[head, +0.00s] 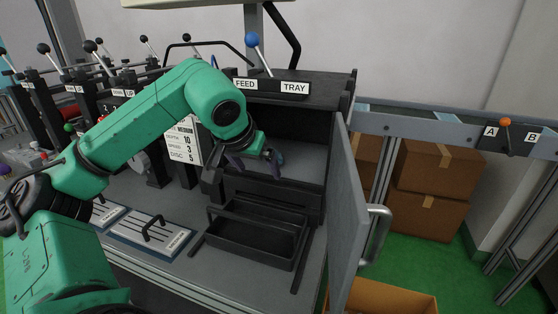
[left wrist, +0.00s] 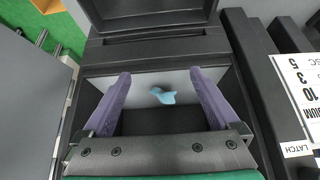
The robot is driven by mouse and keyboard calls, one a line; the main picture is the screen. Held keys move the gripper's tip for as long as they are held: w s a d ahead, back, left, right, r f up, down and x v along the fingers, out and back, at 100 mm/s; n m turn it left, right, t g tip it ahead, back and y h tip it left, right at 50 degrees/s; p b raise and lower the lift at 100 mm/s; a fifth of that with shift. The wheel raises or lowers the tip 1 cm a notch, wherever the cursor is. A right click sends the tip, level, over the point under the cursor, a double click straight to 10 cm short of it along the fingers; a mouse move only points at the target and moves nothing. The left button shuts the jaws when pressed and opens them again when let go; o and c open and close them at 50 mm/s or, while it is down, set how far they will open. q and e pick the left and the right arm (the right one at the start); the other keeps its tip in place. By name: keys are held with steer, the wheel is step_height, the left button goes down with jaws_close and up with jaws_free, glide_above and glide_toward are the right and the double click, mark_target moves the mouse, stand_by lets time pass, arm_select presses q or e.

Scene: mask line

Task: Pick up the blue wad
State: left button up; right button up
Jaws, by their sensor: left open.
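The blue wad (left wrist: 162,96) is a small light-blue crumpled piece lying on the pale floor of the dark-walled machine compartment. In the left wrist view it lies between the two purple fingers of my left gripper (left wrist: 160,74), touching neither. In the head view my left gripper (head: 256,168) reaches into the compartment's open front, under the FEED and TRAY labels. It is open and empty. A small bluish patch shows beside its fingers in the head view, but I cannot tell if it is the wad. My right gripper is not in view.
The compartment's grey door (head: 346,215) stands open on the right, its handle (head: 377,235) sticking out. A black open tray (head: 257,237) sits below the opening. A blue-knobbed lever (head: 252,40) stands above. Cardboard boxes (head: 428,205) are stacked at the right.

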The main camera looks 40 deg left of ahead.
arm_select(q)
steer(key=w+a+p, duration=0.1)
steer(key=w, duration=0.1)
steer(key=w+p, duration=0.1)
steer(key=w, duration=0.2)
steer(key=w+a+p, duration=0.1)
steer(key=w, duration=0.1)
steer(key=shift+w+a+r+p, duration=0.3)
steer(key=shift+w+r+p, duration=0.05)
steer(key=x, duration=0.3)
steer(key=shift+w+a, duration=0.1)
steer(key=shift+w+a+f, duration=0.15)
steer(key=shift+w+f, duration=0.2)
steer(key=shift+r, duration=0.1)
steer(key=c, duration=1.4)
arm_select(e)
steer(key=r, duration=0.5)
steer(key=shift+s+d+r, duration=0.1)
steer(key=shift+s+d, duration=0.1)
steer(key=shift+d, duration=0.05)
